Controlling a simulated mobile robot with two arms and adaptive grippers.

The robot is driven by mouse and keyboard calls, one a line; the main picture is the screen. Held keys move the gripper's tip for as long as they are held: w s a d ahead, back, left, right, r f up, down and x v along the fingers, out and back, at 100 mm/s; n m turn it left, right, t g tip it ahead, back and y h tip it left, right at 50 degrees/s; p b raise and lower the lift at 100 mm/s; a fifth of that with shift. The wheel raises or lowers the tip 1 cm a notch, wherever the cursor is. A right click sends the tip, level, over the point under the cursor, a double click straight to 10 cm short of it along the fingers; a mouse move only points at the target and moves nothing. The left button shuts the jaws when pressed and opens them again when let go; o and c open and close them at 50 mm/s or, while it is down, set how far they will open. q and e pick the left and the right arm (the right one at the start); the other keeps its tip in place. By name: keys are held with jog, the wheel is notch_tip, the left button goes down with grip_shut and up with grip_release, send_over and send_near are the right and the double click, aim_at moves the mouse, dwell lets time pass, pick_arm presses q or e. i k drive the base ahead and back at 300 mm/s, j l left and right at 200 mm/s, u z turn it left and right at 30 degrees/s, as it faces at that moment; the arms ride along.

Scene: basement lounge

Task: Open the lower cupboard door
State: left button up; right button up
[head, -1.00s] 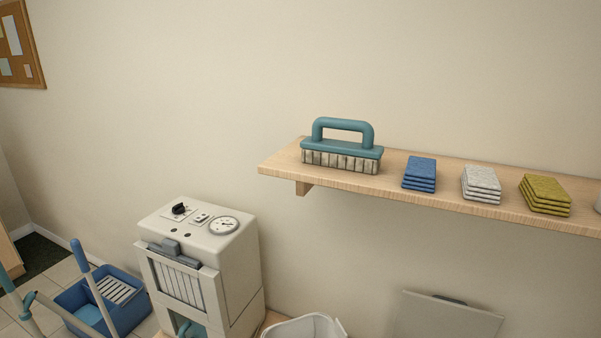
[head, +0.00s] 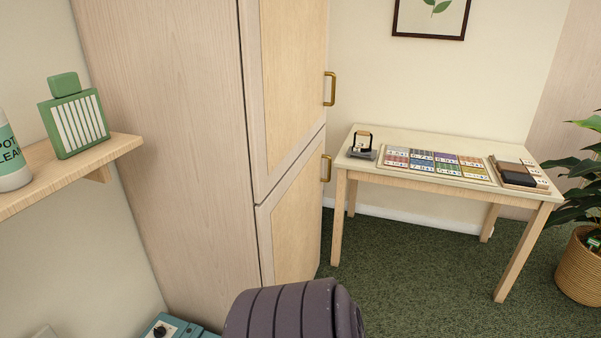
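A tall pale wood cupboard stands left of centre in the head view. Its lower door (head: 294,219) is shut and has a brass handle (head: 326,168) near its upper right edge. The upper door (head: 290,85) is also shut, with a brass handle (head: 329,89) of its own. The bottom of the lower door is partly hidden by a dark, ribbed rounded shape at the bottom of the view. Neither of my grippers is in view.
A table (head: 403,140) with cards, a stamp-like item and a dark box stands right of the cupboard. A potted plant (head: 581,262) is at far right. A wall shelf (head: 72,172) with a green-capped container juts out at left. Green carpet (head: 420,275) lies clear before the table.

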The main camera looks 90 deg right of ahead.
aim_at(288, 220)
jog(key=l+z, duration=0.1)
jog(key=z, duration=2.65)
jog(key=i+l+u, duration=0.3)
jog(key=i+l, duration=0.35)
jog(key=i, duration=0.2)
jog(key=i+l+u, duration=0.35)
jog(key=i+l, duration=0.45)
